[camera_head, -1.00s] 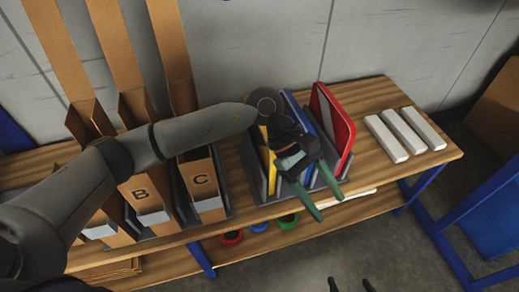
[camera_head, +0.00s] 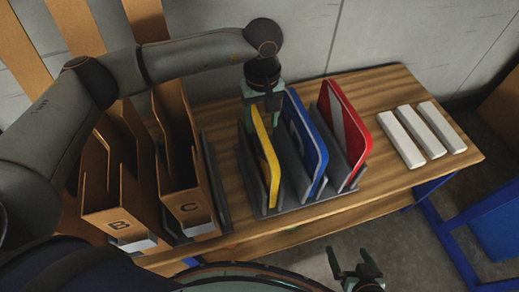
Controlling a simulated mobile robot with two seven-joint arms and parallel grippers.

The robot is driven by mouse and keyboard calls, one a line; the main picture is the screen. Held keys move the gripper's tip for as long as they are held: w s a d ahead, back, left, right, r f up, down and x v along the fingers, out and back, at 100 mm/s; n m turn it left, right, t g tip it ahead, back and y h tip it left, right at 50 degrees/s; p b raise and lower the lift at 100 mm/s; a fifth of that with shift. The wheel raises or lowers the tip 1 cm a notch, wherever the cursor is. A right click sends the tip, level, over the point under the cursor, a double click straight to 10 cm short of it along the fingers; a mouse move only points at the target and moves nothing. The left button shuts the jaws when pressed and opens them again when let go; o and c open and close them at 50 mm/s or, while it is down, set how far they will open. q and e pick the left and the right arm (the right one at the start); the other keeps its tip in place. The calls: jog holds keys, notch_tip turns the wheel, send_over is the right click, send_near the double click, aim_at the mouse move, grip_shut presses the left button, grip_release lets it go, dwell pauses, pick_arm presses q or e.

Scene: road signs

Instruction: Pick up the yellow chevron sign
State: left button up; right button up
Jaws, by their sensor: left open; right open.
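The yellow chevron sign (camera_head: 266,160) stands upright, edge toward me, in the leftmost slot of a dark grey rack (camera_head: 272,211) on the wooden table. Its face is barely visible at this angle. My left gripper (camera_head: 261,112) is open, pointing down at the top far end of the yellow sign. Its fingers look to be on either side of the top edge; I cannot tell if they touch it. My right gripper (camera_head: 352,262) is open and empty at the bottom, in front of the table.
A blue sign (camera_head: 305,145) and a red sign (camera_head: 345,135) stand to the right in the same rack. Three white blocks (camera_head: 421,131) lie further right on the table (camera_head: 385,88). Cardboard holders marked B (camera_head: 118,210) and C (camera_head: 186,195) stand left, beneath my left arm.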

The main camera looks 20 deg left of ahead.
aim_at(259, 154)
pick_arm(q)
jog(key=f, duration=0.8)
jog(key=shift+a+f+p, duration=0.2)
jog(key=shift+a+p, duration=0.1)
jog(key=shift+p, duration=0.05)
grip_shut()
jog(key=shift+r, duration=0.1)
dwell(0.9)
